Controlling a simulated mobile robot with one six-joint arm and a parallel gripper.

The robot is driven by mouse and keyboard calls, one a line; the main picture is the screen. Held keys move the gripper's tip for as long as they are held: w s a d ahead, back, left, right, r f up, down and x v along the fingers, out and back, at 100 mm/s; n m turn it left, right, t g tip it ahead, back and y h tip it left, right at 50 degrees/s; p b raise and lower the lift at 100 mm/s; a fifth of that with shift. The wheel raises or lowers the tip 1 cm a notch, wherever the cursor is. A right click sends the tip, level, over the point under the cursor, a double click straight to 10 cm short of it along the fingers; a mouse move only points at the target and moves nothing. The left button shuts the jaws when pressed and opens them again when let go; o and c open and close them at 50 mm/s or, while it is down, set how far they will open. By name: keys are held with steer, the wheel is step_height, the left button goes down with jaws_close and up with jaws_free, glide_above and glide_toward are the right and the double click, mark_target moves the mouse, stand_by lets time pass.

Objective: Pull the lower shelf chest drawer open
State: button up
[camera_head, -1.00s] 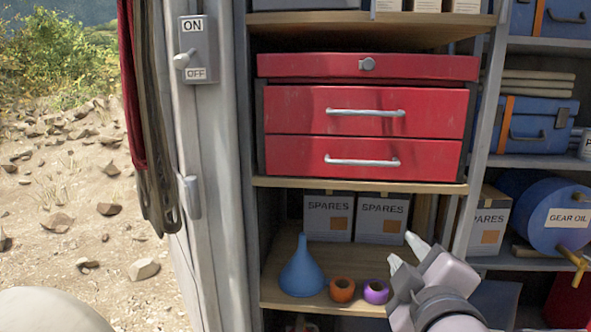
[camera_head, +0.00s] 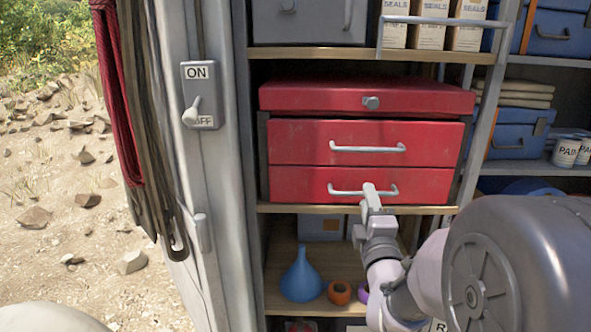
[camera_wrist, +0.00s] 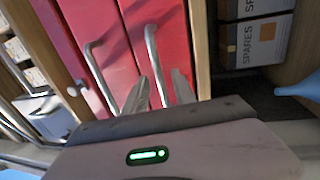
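The red chest (camera_head: 300,98) stands on the cabinet's middle shelf, with a top lid and two drawers. Its lower drawer (camera_head: 300,185) looks flush with the front and has a grey bar handle (camera_head: 345,191). My gripper (camera_head: 370,190) is at the right part of that handle. In the wrist view the two fingertips of my gripper (camera_wrist: 160,78) are apart, with the lower handle (camera_wrist: 151,45) passing between them. I cannot tell whether either finger touches the bar. The upper drawer's handle (camera_wrist: 95,70) is left of the fingers there.
Below are a blue funnel (camera_head: 301,280), an orange roll (camera_head: 339,292) and a purple roll (camera_head: 362,290), partly hidden by my arm. A spares box (camera_wrist: 255,45) stands under the chest's shelf. A rail (camera_head: 440,20) crosses the shelf above. A switch (camera_head: 200,95) is on the left post.

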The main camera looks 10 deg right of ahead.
mark_target(354, 168)
steer(key=shift+x, duration=1.4)
steer(key=shift+a, duration=0.1)
jaws_close()
